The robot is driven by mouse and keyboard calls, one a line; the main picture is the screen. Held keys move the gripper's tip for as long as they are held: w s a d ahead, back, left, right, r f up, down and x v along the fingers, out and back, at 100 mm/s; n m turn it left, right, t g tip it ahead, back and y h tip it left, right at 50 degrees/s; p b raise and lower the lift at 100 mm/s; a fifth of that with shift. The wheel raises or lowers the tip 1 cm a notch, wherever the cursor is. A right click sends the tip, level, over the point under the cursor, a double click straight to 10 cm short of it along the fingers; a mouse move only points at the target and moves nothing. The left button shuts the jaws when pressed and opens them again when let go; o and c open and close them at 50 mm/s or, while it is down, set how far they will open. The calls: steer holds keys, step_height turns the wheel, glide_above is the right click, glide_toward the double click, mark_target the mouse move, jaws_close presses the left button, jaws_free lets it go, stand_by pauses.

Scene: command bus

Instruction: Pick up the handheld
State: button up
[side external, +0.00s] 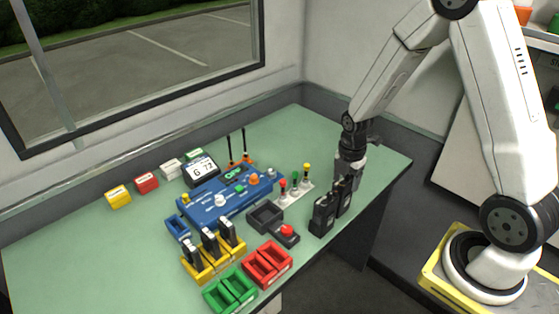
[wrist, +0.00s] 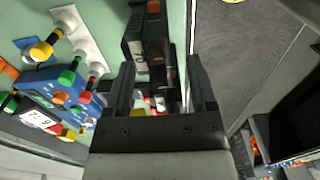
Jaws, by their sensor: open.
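Two black handhelds stand upright near the table's right front edge, a nearer one (side external: 323,215) and a farther one (side external: 343,198). My gripper (side external: 348,180) points down at the farther one, at its upper end; I cannot tell whether they touch. In the wrist view my gripper (wrist: 160,90) is open, with a dark finger on each side. A black handheld (wrist: 133,48) with a small orange mark shows ahead of the fingers, partly overlapped by them. Several more black handhelds (side external: 209,242) stand in a yellow rack (side external: 200,271).
A blue control panel (side external: 215,210) with knobs fills the table's middle. A white strip of coloured levers (side external: 294,193) stands left of my gripper. Red (side external: 267,264) and green (side external: 231,290) trays sit at the front. The table (side external: 300,125) is clear at the back; its edge is close by.

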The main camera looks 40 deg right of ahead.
jaws_close()
stand_by(1.4)
